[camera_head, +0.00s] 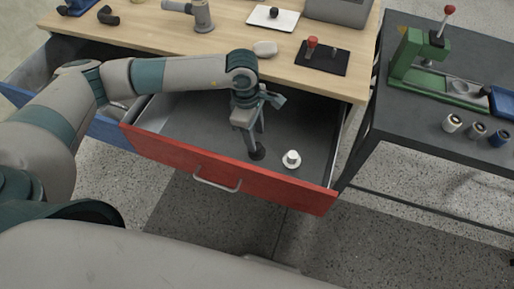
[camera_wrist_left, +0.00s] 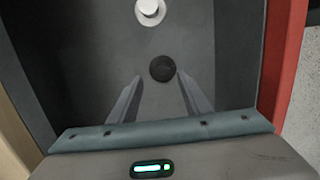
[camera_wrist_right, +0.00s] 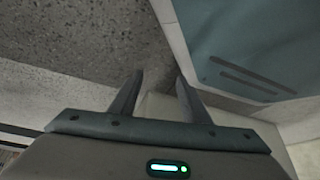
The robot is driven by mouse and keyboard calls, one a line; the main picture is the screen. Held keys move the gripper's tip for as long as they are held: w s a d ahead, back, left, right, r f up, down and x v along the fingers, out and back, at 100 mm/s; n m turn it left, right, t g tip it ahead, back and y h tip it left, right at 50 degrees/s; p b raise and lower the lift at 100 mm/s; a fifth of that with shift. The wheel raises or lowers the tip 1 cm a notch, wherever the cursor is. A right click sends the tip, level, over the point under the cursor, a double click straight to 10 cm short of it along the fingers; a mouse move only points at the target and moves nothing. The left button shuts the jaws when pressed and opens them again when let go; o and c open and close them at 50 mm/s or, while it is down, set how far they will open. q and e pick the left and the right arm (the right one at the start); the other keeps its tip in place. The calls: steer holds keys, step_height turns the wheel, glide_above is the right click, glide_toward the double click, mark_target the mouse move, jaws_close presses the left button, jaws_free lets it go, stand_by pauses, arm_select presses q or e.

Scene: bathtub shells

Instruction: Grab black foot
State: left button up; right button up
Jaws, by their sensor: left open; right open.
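The black foot (camera_head: 257,152) is a small dark round piece on the floor of the open red-fronted drawer (camera_head: 225,165). In the left wrist view the black foot (camera_wrist_left: 163,68) lies just beyond the fingertips, between their lines. My left gripper (camera_head: 254,143) points down into the drawer, open, with its fingers close to the foot. Whether they touch it I cannot tell. In the left wrist view the left gripper (camera_wrist_left: 160,90) has nothing between its fingers. My right gripper (camera_wrist_right: 158,85) is open and empty; it shows only in the right wrist view, over speckled floor.
A white round foot (camera_head: 291,159) sits right of the black one in the drawer. The wooden tabletop (camera_head: 225,45) overhangs behind, with a black board (camera_head: 322,58) and a pale rounded object (camera_head: 265,48). A dark table (camera_head: 400,130) with a green press (camera_head: 420,60) stands right.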

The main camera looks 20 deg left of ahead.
mark_target(257, 145)
stand_by(0.3)
arm_select(q)
steer(key=shift+s+d+f+p, duration=0.1)
steer(key=shift+f+p, duration=0.25)
steer(key=shift+f, duration=0.05)
steer(key=f, duration=0.1)
steer(key=f+p, duration=0.1)
steer(key=f, duration=0.1)
steer(key=shift+s+d+f+p, duration=0.2)
steer(key=shift+d+f+p, duration=0.1)
steer(key=shift+p, duration=0.05)
steer(key=shift+f, duration=0.4)
arm_select(e)
steer(key=s+d+f+g, duration=0.1)
steer(key=s+d+g, duration=0.1)
steer(key=s, duration=0.6)
steer(key=shift+d+f+h, duration=0.3)
steer(key=shift+d+h, duration=0.1)
steer(key=shift+d, duration=0.25)
arm_select(q)
steer(key=c, duration=0.7)
arm_select(e)
steer(key=shift+w, duration=0.1)
